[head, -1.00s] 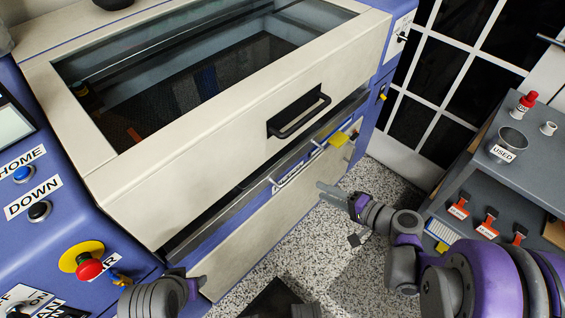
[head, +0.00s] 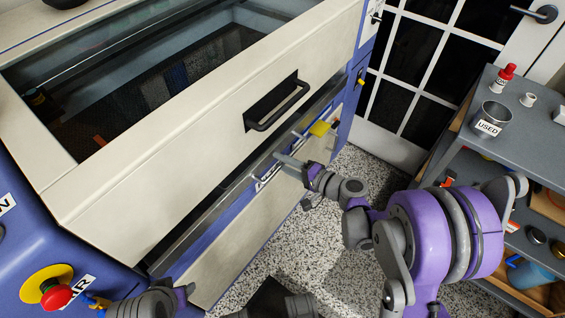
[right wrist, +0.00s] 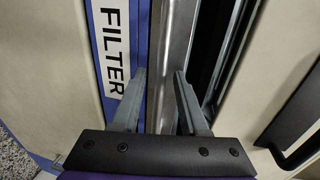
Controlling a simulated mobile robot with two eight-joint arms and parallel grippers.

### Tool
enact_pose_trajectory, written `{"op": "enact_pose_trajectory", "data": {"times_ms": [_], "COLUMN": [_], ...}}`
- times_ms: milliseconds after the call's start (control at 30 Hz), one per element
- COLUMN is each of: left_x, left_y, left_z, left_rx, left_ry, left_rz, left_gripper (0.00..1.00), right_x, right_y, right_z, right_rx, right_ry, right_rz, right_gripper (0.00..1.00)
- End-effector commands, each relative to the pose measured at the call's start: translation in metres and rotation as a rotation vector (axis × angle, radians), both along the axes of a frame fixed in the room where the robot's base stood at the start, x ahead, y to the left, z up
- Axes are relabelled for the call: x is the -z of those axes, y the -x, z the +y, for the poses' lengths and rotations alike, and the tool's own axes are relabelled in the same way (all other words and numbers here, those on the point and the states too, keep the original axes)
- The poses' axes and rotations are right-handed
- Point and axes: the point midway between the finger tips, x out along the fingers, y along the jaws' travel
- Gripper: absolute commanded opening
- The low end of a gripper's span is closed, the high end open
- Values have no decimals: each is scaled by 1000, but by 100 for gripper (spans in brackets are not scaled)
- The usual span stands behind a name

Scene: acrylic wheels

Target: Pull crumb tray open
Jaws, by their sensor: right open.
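A long silver metal edge (head: 215,205), which looks like the crumb tray front, runs in the slot beneath the machine's cream lid. It shows in the right wrist view as an upright silver bar (right wrist: 172,50). Contact cannot be told. My left arm's end (head: 182,292) shows at the bottom left; its jaws are unclear.
A blue strip labelled FILTER (right wrist: 112,50) lies beside the bar. The lid's black handle (head: 272,105) juts out above, and a yellow tab (head: 320,128) is close by. A grey cart (head: 465,128) stands at the right. Speckled floor (head: 340,225) lies open between.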

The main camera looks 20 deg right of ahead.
Motion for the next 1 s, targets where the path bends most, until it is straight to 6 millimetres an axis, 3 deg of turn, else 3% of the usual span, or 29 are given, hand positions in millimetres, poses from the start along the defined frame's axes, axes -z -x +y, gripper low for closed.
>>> {"op": "enact_pose_trajectory", "data": {"times_ms": [267, 533, 1000], "left_x": [0, 0, 0], "left_y": [0, 0, 0], "left_z": [0, 0, 0], "left_rx": [0, 0, 0], "left_ry": [0, 0, 0], "left_rz": [0, 0, 0], "left_gripper": [50, 50, 50], "right_x": [0, 0, 0], "right_y": [-2, -1, -1], "right_z": [1, 1, 1], "right_rx": [0, 0, 0], "right_ry": [0, 0, 0], "right_rz": [0, 0, 0], "right_gripper": [43, 0, 0]}}
